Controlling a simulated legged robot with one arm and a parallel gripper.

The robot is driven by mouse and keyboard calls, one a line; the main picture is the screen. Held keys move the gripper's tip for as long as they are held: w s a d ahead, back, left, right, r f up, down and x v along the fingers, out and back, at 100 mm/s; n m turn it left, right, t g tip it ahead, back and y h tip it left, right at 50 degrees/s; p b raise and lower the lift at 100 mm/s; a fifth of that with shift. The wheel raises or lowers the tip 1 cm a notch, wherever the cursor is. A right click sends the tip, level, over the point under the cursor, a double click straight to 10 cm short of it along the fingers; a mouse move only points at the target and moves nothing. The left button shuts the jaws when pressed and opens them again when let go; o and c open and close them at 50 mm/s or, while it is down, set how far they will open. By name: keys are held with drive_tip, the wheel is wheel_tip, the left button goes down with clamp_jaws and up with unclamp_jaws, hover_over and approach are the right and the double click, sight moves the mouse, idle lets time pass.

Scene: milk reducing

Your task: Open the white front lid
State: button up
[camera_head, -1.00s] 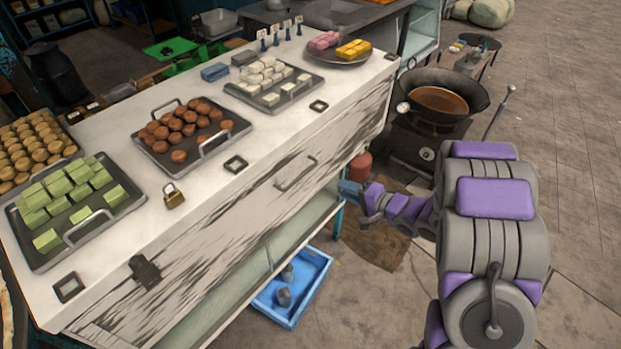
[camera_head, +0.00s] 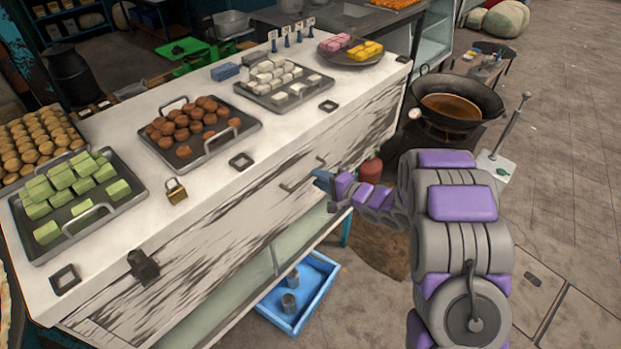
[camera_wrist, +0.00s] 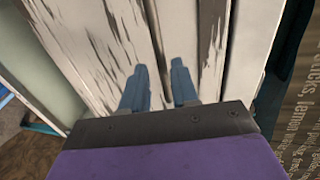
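The white front lid (camera_head: 235,222) is the worn, black-streaked front panel of the counter in the head view. A metal bar handle (camera_head: 298,179) is on its upper right part. My gripper (camera_head: 322,178) is close to the front panel, just right of and near the handle. In the wrist view, my gripper's two blue fingers (camera_wrist: 160,82) are apart with nothing seen between them, pointing at the streaked white boards (camera_wrist: 110,40). I cannot make out the handle in the wrist view or tell whether the fingertips touch the panel.
Trays of sweets, including a green-sweet tray (camera_head: 130,214), and a padlock (camera_head: 176,190) sit on the countertop. A blue crate (camera_head: 330,290) stands on the floor below. A wok (camera_head: 458,105) and red cylinder (camera_head: 370,171) are beyond my arm. Open paving is at right.

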drive_tip(key=shift+b+x, duration=0.35)
drive_tip(key=shift+x, duration=1.75)
drive_tip(key=shift+s+a, duration=0.15)
drive_tip(key=shift+c, duration=0.2)
drive_tip(key=shift+d, duration=0.2)
drive_tip(key=shift+c, duration=0.7)
clamp_jaws()
